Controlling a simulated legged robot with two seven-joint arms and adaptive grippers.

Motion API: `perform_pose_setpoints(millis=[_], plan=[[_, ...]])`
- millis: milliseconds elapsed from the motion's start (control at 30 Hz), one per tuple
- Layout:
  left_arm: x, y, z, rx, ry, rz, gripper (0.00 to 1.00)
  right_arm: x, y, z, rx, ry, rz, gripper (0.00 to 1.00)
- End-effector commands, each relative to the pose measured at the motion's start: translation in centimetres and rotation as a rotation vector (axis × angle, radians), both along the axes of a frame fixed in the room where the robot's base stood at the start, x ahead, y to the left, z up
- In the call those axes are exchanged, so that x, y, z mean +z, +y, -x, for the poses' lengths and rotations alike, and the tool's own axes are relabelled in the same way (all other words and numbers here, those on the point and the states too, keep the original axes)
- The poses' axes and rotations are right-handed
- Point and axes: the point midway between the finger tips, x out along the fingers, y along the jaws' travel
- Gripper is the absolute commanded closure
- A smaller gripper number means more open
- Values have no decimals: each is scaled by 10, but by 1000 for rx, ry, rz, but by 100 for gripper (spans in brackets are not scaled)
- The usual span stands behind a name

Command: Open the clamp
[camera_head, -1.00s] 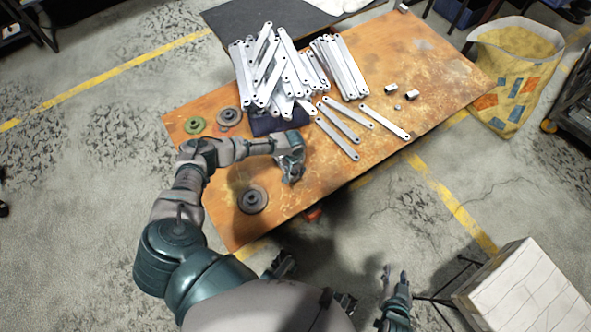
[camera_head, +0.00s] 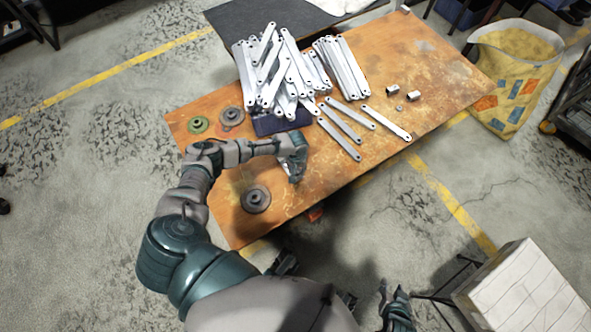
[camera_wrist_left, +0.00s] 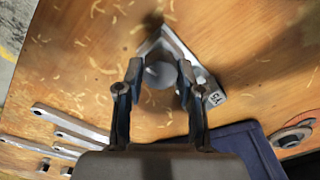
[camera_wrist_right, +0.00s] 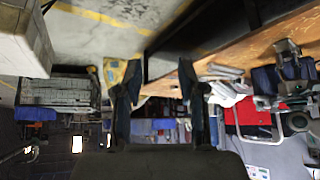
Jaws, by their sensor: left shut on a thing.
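The clamp (camera_wrist_left: 176,47) is a grey metal piece with an angled frame and a numbered end, seen in the left wrist view on the wooden table. My left gripper (camera_wrist_left: 158,75) is shut on its round grey part, one finger on each side. In the head view this gripper (camera_head: 295,174) is at the table's near side and hides most of the clamp. A small red part (camera_head: 316,212) shows at the near table edge below it; I cannot tell whether it belongs to the clamp. My right gripper (camera_head: 394,300) is off the table, open and empty in the right wrist view (camera_wrist_right: 160,80).
A yellow bag (camera_head: 512,80) and a pale box (camera_head: 525,290) stand right. The table's right part is mostly clear.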

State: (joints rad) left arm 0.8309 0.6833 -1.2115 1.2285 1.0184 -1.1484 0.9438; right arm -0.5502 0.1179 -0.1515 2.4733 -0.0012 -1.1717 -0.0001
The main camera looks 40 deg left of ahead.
Motion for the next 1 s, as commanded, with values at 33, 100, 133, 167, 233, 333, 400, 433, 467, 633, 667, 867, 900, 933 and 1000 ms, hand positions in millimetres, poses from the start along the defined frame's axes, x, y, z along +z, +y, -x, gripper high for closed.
perform_pose_setpoints(millis=[33,100,133,167,233,333,400,433,467,633,667,867,900,933,1000], plan=[[6,1,-1,45,-2,-4,98,3,-5,11,-4,61,16,60],[6,1,-1,111,0,-5,98,-2,-13,31,-11,161,39,60],[6,1,-1,136,-1,-5,98,-3,-16,39,-14,200,48,60],[5,1,-1,162,-1,-5,98,-4,-19,47,-16,239,56,60],[7,0,-1,239,1,-4,98,-7,-24,66,-22,335,77,60],[6,-1,-1,362,2,-1,98,-27,-27,76,-26,408,94,60],[5,0,0,430,4,-2,98,-43,-26,72,-25,410,94,60],[5,0,-1,463,2,0,98,-51,-26,71,-25,412,94,60],[5,0,-1,498,4,-1,98,-58,-25,70,-24,413,95,60],[5,1,-1,721,6,0,98,-102,-24,69,-20,424,96,60],[5,0,-1,766,7,0,98,-110,-24,70,-18,426,97,60],[5,0,0,1116,12,-1,98,-161,-26,83,-12,441,100,60],[5,1,-1,1194,11,0,98,-170,-26,87,-12,444,101,60],[4,0,0,1245,12,-1,98,-176,-27,90,-10,446,101,60],[3,1,0,1348,12,-1,98,-186,-27,95,-9,448,101,60]])
